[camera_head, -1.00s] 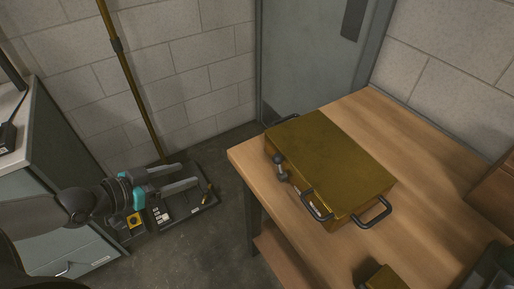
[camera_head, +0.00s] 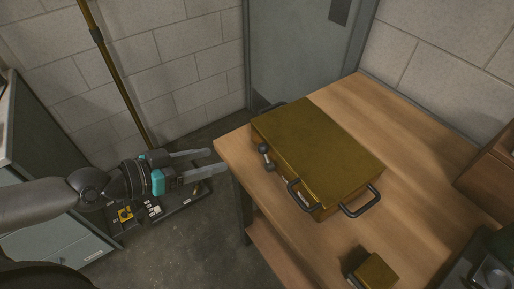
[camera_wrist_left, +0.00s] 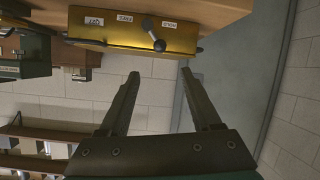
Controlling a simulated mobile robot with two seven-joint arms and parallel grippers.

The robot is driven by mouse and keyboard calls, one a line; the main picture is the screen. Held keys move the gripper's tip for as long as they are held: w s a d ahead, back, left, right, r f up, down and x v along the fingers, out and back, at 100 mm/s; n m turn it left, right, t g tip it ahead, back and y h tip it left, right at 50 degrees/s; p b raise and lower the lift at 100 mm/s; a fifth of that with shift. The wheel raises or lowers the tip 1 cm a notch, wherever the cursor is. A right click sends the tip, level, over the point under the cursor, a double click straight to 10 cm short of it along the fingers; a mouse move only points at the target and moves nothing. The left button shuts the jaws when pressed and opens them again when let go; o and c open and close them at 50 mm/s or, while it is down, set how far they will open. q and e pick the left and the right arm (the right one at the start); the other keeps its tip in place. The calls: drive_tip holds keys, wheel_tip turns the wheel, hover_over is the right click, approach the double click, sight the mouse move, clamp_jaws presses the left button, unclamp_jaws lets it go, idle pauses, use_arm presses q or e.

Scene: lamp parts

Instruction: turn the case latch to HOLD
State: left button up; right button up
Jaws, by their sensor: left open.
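The olive-yellow case (camera_head: 318,155) lies closed on the wooden table, its handles toward the lower right. Its latch (camera_head: 266,153), a dark lever with a round knob, sits on the side facing my left arm. My left gripper (camera_head: 217,161) is open and empty, left of the table edge and apart from the latch. It also shows in the left wrist view (camera_wrist_left: 159,73), its fingers pointing toward the case. My right gripper is not in view.
The wooden table (camera_head: 420,175) has bare top right of the case. A small yellow block (camera_head: 377,270) lies near its front. A brown box (camera_head: 490,180) stands at the right edge.

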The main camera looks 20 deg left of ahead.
sight(262, 149)
use_arm(q)
drive_tip(key=shift+d+p+x, duration=0.2)
drive_tip(key=shift+p+x, duration=0.55)
drive_tip(key=shift+x, duration=6.05)
drive_tip(key=shift+s+r, duration=0.1)
drive_tip(key=shift+c, duration=0.2)
drive_tip(key=shift+s, duration=0.1)
clamp_jaws()
